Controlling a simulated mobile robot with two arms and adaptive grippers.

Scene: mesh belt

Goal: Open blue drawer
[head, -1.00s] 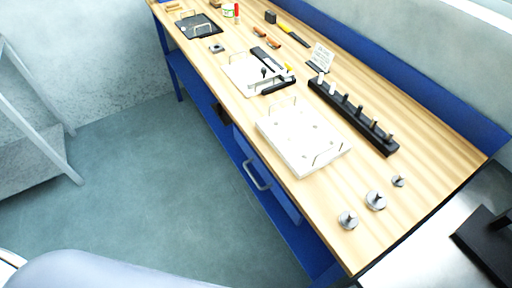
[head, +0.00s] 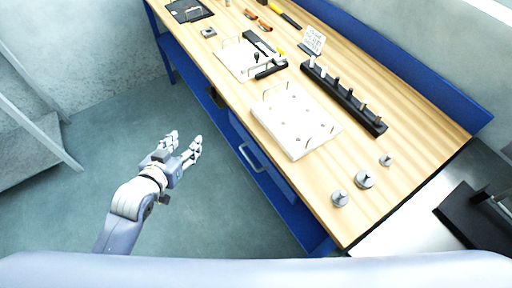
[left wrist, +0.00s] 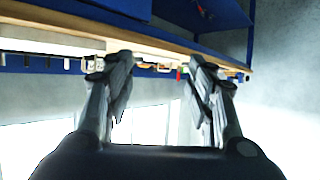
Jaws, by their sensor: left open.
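The blue drawer (head: 277,183) sits under the wooden workbench and looks closed in the head view. Its grey bar handle (head: 252,157) is on the front face. My left gripper (head: 184,140) is open and empty, to the left of the handle and apart from it, over the floor. In the left wrist view its two fingers (left wrist: 160,72) are spread with nothing between them. Part of the blue bench underside (left wrist: 125,8) shows at the top of that view. My right gripper is not in view.
The workbench top (head: 410,115) holds a white plate with handles (head: 293,122), a black rack of pegs (head: 343,98) and several metal weights (head: 364,179). A grey frame (head: 45,140) stands at the left. The floor between is clear.

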